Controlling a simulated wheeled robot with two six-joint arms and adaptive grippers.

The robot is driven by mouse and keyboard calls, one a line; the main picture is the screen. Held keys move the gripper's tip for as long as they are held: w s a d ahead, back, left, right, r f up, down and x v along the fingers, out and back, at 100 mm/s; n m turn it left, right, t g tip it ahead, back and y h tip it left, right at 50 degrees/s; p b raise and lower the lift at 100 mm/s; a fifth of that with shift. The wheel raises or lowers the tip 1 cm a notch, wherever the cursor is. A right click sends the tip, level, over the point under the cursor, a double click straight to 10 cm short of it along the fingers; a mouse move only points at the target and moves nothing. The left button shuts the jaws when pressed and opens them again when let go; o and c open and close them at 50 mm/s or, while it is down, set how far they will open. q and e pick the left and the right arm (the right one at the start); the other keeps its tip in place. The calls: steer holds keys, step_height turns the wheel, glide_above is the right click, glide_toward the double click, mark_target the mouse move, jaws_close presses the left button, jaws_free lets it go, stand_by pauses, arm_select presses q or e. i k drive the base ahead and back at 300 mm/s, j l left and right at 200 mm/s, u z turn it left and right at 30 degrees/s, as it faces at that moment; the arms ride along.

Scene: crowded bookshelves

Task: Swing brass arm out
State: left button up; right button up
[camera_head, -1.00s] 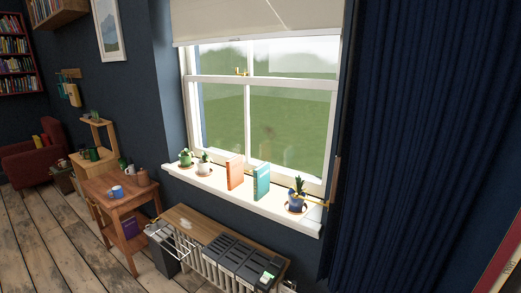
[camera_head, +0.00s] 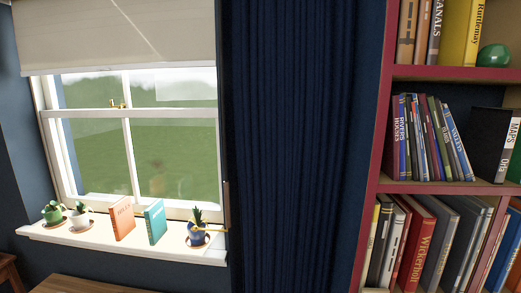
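A thin brass arm (camera_head: 213,229) shows low at the window's right side, by the curtain edge. It reaches left over the sill, near the blue plant pot. A narrow upright brown piece (camera_head: 227,205) stands at its right end, along the edge of the dark blue curtain (camera_head: 295,150). The curtain hangs in folds between the window and the bookshelf. A small brass catch (camera_head: 118,104) sits on the window's middle rail. Neither of my grippers is in view.
The white sill (camera_head: 100,238) holds several potted plants, an orange book (camera_head: 122,218) and a teal book (camera_head: 155,222). The red-edged bookshelf (camera_head: 440,187) at the right is packed with books. A wooden top (camera_head: 85,284) shows below the sill.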

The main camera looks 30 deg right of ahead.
mark_target(194, 229)
steer(key=i+j+z, duration=0.1)
steer(key=i+j, duration=1.15)
